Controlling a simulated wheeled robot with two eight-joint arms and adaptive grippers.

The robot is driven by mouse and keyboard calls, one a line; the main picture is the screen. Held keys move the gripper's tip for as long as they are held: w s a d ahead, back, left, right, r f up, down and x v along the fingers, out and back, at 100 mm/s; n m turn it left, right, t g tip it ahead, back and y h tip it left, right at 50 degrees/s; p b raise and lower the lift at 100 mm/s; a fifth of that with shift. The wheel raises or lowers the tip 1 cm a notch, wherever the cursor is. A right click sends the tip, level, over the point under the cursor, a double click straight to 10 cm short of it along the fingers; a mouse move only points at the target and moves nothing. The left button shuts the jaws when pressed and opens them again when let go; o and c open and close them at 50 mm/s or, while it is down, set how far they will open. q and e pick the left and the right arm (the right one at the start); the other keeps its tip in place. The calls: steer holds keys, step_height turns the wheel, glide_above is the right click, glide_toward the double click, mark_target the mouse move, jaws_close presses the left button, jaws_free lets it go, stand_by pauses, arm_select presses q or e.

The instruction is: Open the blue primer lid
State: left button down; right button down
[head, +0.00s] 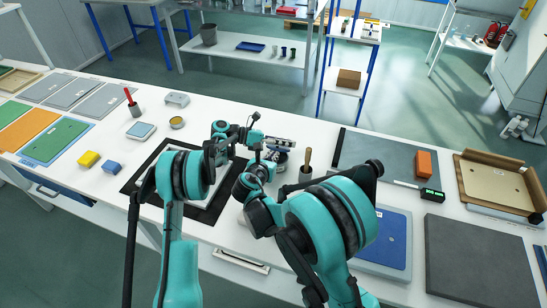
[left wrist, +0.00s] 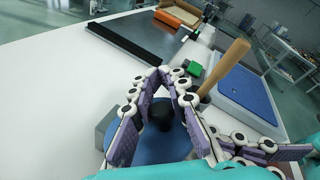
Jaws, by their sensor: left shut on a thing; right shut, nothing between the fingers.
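The blue primer lid (left wrist: 152,150) shows in the left wrist view as a round blue surface with a black knob (left wrist: 161,114) on top. My left gripper (left wrist: 168,78) has its purple-padded fingers closed around the knob. Fingers of my right gripper (left wrist: 222,137) show at the lower right of that view, beside the lid and shut with nothing seen between them. In the head view my arms meet over the middle of the table and largely hide the lid and its container. I cannot tell whether the lid is seated or raised.
A grey cup (head: 305,174) with a wooden-handled tool stands just right of the grippers. A dark panel (head: 375,152) with an orange block (head: 423,163) lies beyond it, and a blue panel (head: 393,240) lies in front.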

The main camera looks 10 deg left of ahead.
arm_select(q)
steer(key=shift+f, duration=0.1)
arm_select(e)
steer(key=shift+w+d+r, duration=0.1)
steer(key=shift+w+r, duration=0.3)
steer(key=shift+r, duration=0.1)
arm_select(q)
steer(key=c, duration=1.6)
jaws_free()
